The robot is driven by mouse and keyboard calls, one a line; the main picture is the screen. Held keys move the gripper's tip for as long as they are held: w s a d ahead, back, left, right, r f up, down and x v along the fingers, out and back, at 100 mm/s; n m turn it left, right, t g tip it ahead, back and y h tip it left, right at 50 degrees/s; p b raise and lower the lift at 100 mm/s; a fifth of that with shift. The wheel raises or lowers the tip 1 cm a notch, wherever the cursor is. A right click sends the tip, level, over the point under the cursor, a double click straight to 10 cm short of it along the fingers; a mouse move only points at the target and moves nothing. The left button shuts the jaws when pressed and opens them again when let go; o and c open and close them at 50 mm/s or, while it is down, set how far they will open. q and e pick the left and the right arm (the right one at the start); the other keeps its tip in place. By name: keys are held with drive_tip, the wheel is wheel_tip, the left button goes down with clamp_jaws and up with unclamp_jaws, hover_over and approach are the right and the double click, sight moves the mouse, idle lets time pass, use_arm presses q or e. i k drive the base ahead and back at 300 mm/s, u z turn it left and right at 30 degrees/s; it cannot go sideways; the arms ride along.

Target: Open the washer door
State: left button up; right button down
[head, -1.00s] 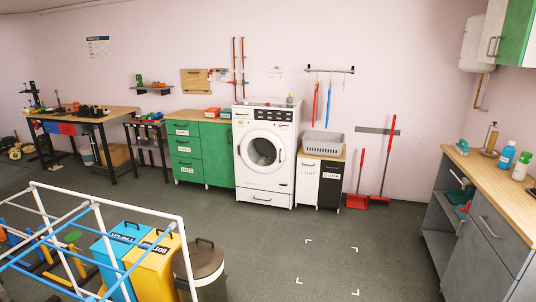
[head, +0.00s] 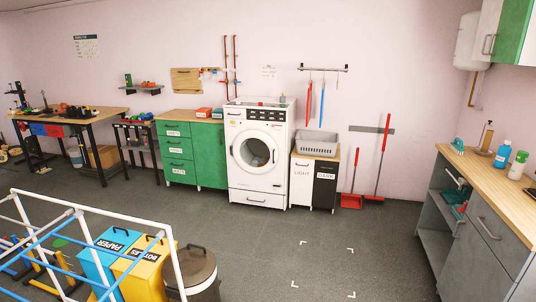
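The white washer (head: 259,185) stands against the back wall in the head view, a little left of the middle. Its round door (head: 255,149) is shut, with a dark glass centre and a pale ring. The control panel (head: 258,115) runs along the top of its front, and a drawer front is at its foot. The washer is some way off across the floor. Neither of my grippers is in the view.
A green cabinet (head: 211,155) adjoins the washer's left; a light/dark laundry cabinet (head: 302,185) with a grey basket (head: 317,143) is at its right. A white frame (head: 120,226), bins (head: 143,270) and a grey counter (head: 488,228) flank open floor (head: 255,240).

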sight(254, 153)
drive_tip(key=z, duration=0.15)
drive_tip(key=i, duration=2.25)
drive_tip(key=z, duration=0.35)
drive_tip(key=i, duration=3.2)
drive_tip(key=z, duration=0.05)
